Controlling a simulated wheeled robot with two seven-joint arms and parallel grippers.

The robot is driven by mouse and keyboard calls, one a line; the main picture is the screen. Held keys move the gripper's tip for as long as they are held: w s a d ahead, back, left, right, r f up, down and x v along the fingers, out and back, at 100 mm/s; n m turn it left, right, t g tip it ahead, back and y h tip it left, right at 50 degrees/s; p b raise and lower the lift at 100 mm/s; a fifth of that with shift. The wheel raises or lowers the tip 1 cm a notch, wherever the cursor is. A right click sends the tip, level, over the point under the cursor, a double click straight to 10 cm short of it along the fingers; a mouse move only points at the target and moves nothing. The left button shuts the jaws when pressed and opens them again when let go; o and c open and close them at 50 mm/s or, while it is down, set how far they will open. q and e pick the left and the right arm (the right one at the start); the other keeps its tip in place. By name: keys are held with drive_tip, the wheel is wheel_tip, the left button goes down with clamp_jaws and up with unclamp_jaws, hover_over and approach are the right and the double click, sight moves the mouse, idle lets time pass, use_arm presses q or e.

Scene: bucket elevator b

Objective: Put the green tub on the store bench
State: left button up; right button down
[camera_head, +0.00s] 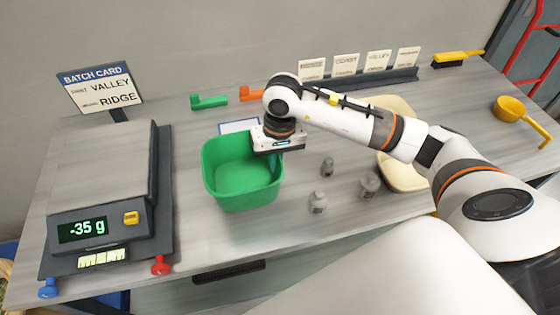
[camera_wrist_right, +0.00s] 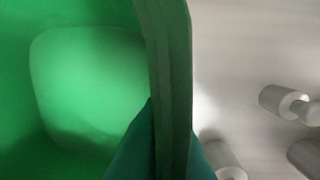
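The green tub (camera_head: 222,178) is upright and looks empty, over the middle of the grey bench (camera_head: 225,240), right of the scale. I cannot tell whether it rests on the bench or is slightly raised. My right gripper (camera_head: 273,163) is at its right rim. In the right wrist view my teal fingers (camera_wrist_right: 172,145) lie on both sides of the tub's wall (camera_wrist_right: 168,60) and look closed on it. The fingertips are mostly hidden in the head view. My left gripper is not in view. No bench is labelled as the store bench.
The scale (camera_head: 100,180) reads -35 g. Several grey weights (camera_head: 318,202) stand right of the tub, near a cream tub (camera_head: 403,176) partly behind my arm. Green (camera_head: 208,101) and orange (camera_head: 250,93) scoops lie behind. A yellow scoop (camera_head: 510,108) lies far right.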

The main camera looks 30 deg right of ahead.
wheel_tip(320, 180, down, 4)
drive_tip(key=shift+r+p, duration=0.15)
drive_tip(key=shift+p, duration=0.2)
drive_tip(key=shift+f, duration=0.2)
drive_tip(key=c, duration=1.6)
unclamp_jaws()
drive_tip(key=shift+c, duration=0.2)
